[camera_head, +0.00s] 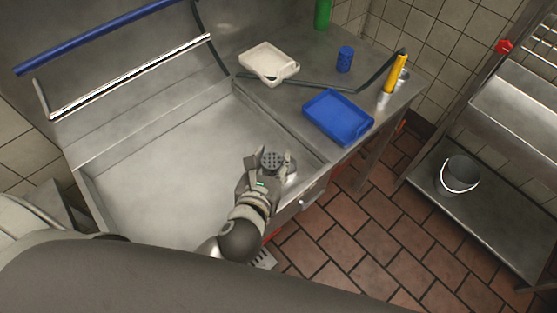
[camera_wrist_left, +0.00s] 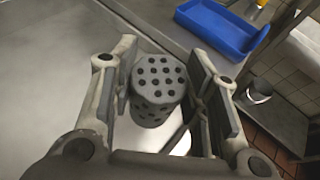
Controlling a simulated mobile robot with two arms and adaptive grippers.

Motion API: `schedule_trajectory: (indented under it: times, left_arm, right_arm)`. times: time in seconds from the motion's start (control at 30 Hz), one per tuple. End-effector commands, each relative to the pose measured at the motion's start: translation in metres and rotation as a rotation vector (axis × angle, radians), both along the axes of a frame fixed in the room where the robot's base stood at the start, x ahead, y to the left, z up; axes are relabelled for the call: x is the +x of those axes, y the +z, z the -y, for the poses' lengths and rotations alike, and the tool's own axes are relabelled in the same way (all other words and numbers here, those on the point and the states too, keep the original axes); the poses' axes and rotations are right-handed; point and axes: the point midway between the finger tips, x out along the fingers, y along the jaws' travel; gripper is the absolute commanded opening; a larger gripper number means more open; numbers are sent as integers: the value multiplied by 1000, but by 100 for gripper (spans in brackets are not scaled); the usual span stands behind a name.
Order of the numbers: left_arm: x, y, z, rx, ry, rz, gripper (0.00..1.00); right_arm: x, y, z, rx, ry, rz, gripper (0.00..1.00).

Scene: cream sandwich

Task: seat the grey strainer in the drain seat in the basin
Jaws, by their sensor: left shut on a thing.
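The grey strainer (camera_head: 271,158), a small cylinder with dark holes in its top and side, is in my left gripper (camera_head: 268,163) near the basin's front right corner. The left wrist view shows the strainer (camera_wrist_left: 158,82) upright between the two fingers (camera_wrist_left: 165,85), which are shut on it. The basin (camera_head: 165,165) is a wide, shallow steel sink. A bright curved metal edge (camera_wrist_left: 181,140) shows below the strainer in the left wrist view; I cannot tell if it is the drain seat. The drain seat is not clearly seen. My right gripper is not in view.
A blue tray (camera_head: 338,116), a white tray (camera_head: 268,62), a blue cup (camera_head: 345,59), a green bottle (camera_head: 322,14) and a yellow-handled hose (camera_head: 396,74) are on the counter right of and behind the basin. A bucket (camera_head: 458,174) stands on a rack shelf. The basin's left floor is clear.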

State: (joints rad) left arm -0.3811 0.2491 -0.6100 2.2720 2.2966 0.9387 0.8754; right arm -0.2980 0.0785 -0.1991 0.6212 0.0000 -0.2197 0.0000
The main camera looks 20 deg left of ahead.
Motion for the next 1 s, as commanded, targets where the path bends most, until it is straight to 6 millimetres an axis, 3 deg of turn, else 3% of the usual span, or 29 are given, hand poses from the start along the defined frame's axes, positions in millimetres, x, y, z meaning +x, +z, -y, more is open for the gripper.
schedule_trajectory:
  times: [0.1, 0.3, 0.5, 0.67, 1.0]
  left_arm:
    - [27, 4, 53, -7, -21, 7, 18]
    - [53, 25, 125, -4, -76, 2, 18]
    - [61, 40, 158, 1, -108, -4, 18]
    - [63, 36, 144, 9, -110, -7, 18]
    - [71, 4, 70, 12, -111, -7, 18]
  right_arm:
    - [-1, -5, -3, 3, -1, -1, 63]
    - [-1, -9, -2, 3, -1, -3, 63]
    - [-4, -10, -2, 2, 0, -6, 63]
    - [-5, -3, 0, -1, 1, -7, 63]
    - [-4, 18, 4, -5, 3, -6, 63]
